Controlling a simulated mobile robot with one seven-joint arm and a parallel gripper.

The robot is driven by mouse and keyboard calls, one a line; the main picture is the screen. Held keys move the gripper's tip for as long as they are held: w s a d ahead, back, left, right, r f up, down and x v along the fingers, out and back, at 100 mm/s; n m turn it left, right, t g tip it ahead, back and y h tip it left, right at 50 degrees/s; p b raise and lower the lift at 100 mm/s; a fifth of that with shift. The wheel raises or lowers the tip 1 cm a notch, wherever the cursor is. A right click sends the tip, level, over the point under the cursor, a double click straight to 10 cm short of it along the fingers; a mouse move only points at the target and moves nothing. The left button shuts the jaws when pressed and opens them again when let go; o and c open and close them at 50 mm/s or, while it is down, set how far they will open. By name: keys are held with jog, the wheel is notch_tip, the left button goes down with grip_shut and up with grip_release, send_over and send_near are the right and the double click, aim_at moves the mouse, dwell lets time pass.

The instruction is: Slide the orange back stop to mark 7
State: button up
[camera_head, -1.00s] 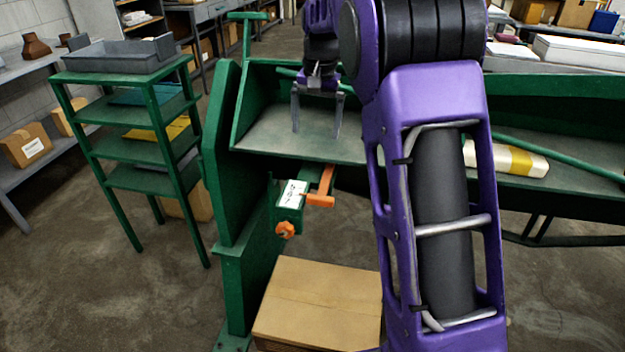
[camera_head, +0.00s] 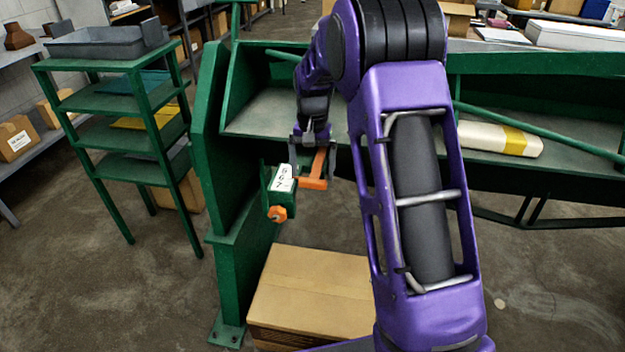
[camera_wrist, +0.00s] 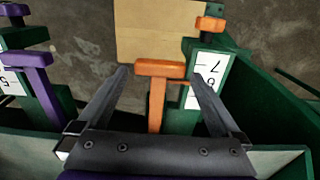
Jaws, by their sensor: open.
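The orange back stop (camera_head: 313,182), a T-shaped bar on a stem, sticks out below the front edge of the green machine, beside a white number scale (camera_head: 283,178). In the wrist view the stop's crossbar (camera_wrist: 160,69) lies between the fingertips of my gripper (camera_wrist: 161,75). The fingers are apart, one on each side; I cannot tell whether either touches it. The scale (camera_wrist: 207,70) shows 7 and part of a 6; the stop's small pointer is near the 6 end. In the head view my gripper (camera_head: 314,170) is at the stop. An orange knob (camera_head: 277,213) sits below the scale.
A purple stop (camera_wrist: 38,62) with its own scale is at the left in the wrist view. A cardboard box (camera_head: 312,290) stands on the floor below. The green machine's upright (camera_head: 215,150) is left of the stop. A green shelf rack (camera_head: 120,120) stands further left.

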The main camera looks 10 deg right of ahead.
jog(key=shift+f, duration=1.4)
grip_shut()
